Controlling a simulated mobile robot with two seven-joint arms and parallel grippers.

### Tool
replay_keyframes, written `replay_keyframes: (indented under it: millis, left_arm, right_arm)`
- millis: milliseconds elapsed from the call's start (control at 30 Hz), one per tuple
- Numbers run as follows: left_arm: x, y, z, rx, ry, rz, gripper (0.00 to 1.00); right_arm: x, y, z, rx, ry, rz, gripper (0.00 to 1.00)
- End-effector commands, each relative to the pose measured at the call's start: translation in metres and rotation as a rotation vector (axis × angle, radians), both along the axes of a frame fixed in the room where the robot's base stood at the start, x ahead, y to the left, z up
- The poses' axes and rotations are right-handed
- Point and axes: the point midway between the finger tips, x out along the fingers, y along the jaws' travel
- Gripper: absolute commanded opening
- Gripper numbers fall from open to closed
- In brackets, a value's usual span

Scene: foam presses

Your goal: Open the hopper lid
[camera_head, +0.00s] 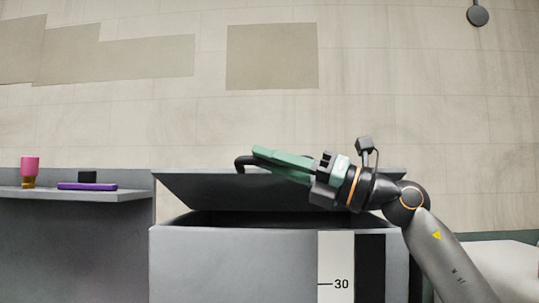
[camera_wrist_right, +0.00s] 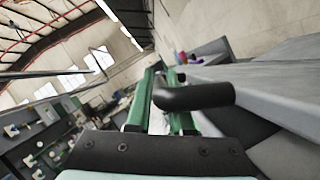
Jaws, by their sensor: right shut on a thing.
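The grey hopper (camera_head: 230,262) stands in the middle of the head view. Its lid (camera_head: 200,190) is partly raised, with a dark gap between lid and rim. The black lid handle (camera_head: 243,165) shows at the lid's top and also in the right wrist view (camera_wrist_right: 200,96). My right gripper (camera_head: 270,158), with green fingers, reaches in from the right over the lid and is shut on the handle. The fingers hide part of the handle in the head view. In the right wrist view the green fingers (camera_wrist_right: 155,100) are beside the handle. My left gripper is not in view.
A grey shelf (camera_head: 130,195) at the left holds a pink and amber cup (camera_head: 30,171), a purple flat item (camera_head: 87,186) and a small black block (camera_head: 88,176). A scale strip marked 30 (camera_head: 337,265) is on the hopper's front. A tiled wall stands behind.

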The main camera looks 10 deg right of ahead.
Motion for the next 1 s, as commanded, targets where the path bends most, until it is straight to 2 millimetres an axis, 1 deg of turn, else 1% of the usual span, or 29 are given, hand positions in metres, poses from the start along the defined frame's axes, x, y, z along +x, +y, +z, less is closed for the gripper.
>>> replay_keyframes:
  millis: [33,200,333,533,1000]
  left_arm:
    - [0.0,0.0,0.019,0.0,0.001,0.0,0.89]
    - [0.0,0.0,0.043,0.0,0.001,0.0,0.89]
    - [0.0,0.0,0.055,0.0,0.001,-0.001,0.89]
    - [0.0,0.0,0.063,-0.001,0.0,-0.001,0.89]
    - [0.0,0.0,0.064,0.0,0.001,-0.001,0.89]
  right_arm:
    - [0.003,-0.002,0.018,0.006,0.025,-0.004,0.0]
    - [0.014,-0.004,0.035,0.024,0.107,-0.003,0.0]
    - [0.02,-0.005,0.043,0.034,0.149,-0.003,0.0]
    - [0.025,-0.006,0.049,0.042,0.187,-0.002,0.0]
    - [0.027,-0.007,0.049,0.044,0.197,-0.002,0.0]
